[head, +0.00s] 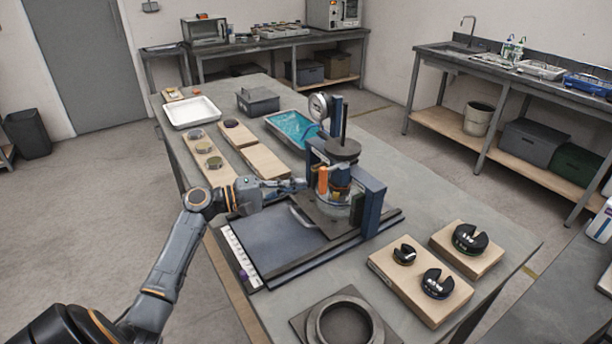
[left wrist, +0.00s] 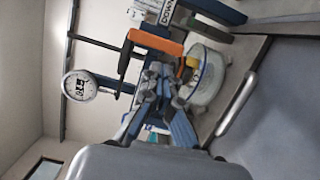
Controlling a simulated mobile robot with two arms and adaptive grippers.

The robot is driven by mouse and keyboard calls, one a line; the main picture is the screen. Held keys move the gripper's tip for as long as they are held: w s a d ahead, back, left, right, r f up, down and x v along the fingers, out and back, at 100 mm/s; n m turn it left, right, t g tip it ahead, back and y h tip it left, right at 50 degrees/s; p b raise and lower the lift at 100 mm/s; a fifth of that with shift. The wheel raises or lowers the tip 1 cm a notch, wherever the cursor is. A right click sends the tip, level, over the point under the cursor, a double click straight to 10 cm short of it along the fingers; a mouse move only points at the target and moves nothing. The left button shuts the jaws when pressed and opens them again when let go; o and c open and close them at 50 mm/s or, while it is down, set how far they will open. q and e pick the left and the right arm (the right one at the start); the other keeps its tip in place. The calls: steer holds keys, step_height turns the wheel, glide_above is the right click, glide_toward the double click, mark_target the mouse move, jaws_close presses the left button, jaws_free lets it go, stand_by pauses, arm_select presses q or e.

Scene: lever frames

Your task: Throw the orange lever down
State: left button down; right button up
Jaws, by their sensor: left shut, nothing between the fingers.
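The orange lever (head: 322,178) stands roughly upright on the front of a blue-framed press-like rig (head: 369,205) on the table. In the left wrist view, which is rolled sideways, the orange lever (left wrist: 157,43) lies across the upper middle. A white label reading "DOWN" (left wrist: 166,12) is near it. My left gripper (head: 301,184) is shut and empty, just left of the lever in the head view. In the left wrist view, my left gripper (left wrist: 158,84) shows below the lever; a gap appears between them. I cannot tell the exact depth. My right gripper is in neither view.
A dial gauge (head: 318,107) and a dark weight disc (head: 342,150) top the rig. A dark plate with a curved handle (head: 300,216) lies before it. Wooden boards with slotted weights (head: 420,285) are at right, a ring base (head: 345,322) at front.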

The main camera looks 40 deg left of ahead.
arm_select(q)
steer(key=v, duration=0.9)
stand_by(0.3)
